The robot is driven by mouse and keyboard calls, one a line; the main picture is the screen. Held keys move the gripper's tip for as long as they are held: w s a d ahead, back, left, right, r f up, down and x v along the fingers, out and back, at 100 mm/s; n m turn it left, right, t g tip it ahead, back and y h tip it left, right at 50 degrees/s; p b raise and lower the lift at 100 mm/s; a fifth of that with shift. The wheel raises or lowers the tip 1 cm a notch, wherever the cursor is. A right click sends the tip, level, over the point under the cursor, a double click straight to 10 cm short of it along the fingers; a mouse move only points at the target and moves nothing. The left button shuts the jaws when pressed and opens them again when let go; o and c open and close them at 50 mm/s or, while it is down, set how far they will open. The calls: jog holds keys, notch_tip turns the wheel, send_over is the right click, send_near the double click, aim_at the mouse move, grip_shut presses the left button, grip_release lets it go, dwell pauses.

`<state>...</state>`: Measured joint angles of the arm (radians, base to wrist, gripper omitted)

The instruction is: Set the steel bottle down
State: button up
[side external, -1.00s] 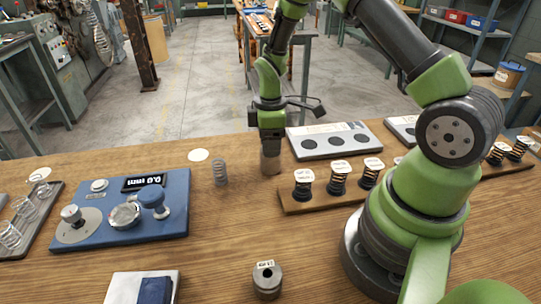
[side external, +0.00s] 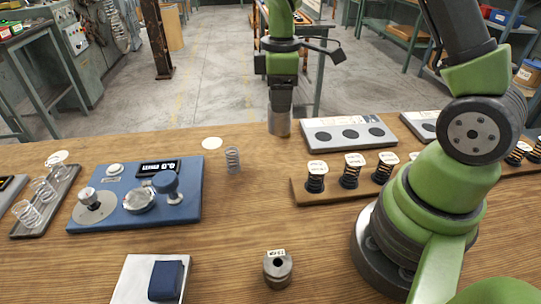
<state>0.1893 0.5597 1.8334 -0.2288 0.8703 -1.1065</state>
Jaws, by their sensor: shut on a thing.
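My gripper (side external: 282,88) is shut on the steel bottle (side external: 279,121), a plain grey upright cylinder. The gripper's jaws hide the upper part of the bottle. The bottle's lower end shows close to the table's back edge, just left of a white plate with dark discs (side external: 348,134). I cannot tell for sure whether its base touches the wooden table (side external: 225,222) or hangs a little above it.
A small spring (side external: 232,160) and a white disc (side external: 212,143) are left of the bottle. A blue panel with knobs (side external: 140,195) is further left. A wooden rack (side external: 305,193) of dark springs stands right. A tagged steel cylinder (side external: 278,268) stands in front; the middle is clear.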

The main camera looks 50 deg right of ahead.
jog(key=shift+n, duration=0.5)
jog(key=s+a, duration=0.1)
jog(key=a, duration=0.3)
jog(key=s+a, duration=0.1)
jog(key=a, duration=0.3)
jog(key=s+a, duration=0.1)
jog(key=a, duration=0.3)
jog(key=shift+s+a+r, duration=0.2)
jog(key=shift+s, duration=0.15)
jog(key=shift+s+a+f, duration=0.1)
jog(key=shift+a+f, duration=0.05)
jog(key=shift+f, duration=1.5)
jog(key=shift+s+a+f, duration=0.1)
jog(key=shift+a+f, duration=0.1)
jog(key=shift+f, duration=1.5)
jog(key=shift+s+a+f, duration=0.1)
jog(key=shift+a+f, duration=0.05)
jog(key=shift+f, duration=1.5)
jog(key=shift+f, duration=0.2)
jog(key=o, duration=1)
jog(key=shift+o, duration=0.2)
jog(key=shift+r, duration=0.1)
